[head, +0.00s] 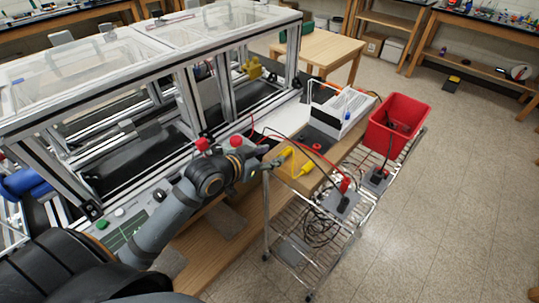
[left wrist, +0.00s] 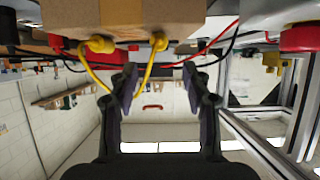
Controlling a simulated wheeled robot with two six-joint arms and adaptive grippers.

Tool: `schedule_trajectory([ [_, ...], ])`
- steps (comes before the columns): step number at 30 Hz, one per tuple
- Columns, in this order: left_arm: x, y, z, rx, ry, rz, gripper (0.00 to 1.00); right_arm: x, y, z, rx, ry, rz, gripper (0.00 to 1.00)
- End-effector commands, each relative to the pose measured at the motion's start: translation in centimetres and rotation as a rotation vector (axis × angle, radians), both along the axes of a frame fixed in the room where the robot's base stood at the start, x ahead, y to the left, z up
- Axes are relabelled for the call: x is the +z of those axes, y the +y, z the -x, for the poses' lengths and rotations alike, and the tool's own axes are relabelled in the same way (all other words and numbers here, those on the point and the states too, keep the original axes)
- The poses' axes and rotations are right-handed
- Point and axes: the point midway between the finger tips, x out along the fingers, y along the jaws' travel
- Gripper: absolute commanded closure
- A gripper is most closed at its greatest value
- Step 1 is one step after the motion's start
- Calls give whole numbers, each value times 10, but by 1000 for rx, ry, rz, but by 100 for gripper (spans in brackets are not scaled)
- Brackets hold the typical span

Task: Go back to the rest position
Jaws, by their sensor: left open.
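My left arm comes in from the lower left in the head view and reaches across the front of the extrusion frame (head: 185,110). My left gripper (head: 267,150) is at its end, close to the yellow plugs (head: 285,156) on the wooden box by the wire cart; their gap is hard to judge. In the left wrist view the left gripper (left wrist: 160,88) has its two dark fingers apart with nothing between them. Yellow leads (left wrist: 98,45) hang beyond the fingertips there. My right gripper is not in view.
The wire cart (head: 300,245) holds a red bin (head: 395,122), red and black cables and dark boxes. A white tray (head: 342,107) stands behind. The frame's metal posts are close to my left arm. Open tiled floor (head: 455,190) lies to the right.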

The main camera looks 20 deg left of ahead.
Motion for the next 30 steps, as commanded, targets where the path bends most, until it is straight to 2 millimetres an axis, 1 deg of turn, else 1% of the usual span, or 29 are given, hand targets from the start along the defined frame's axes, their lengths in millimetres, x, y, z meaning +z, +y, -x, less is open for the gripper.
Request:
schedule_trajectory([
  [22, -1, 0, 2, 0, 5, -1, 52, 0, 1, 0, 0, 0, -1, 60],
  [23, -4, 0, 4, 4, 16, -4, 52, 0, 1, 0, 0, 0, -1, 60],
  [26, -30, 3, 22, 36, 107, -39, 52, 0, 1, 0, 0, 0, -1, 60],
  [27, -46, 6, 35, 58, 167, -62, 52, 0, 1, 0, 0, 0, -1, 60],
  [29, -69, 11, 56, 94, 265, -100, 52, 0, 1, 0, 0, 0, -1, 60],
  [30, -83, 15, 72, 120, 332, -124, 52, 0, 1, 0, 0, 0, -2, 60],
])
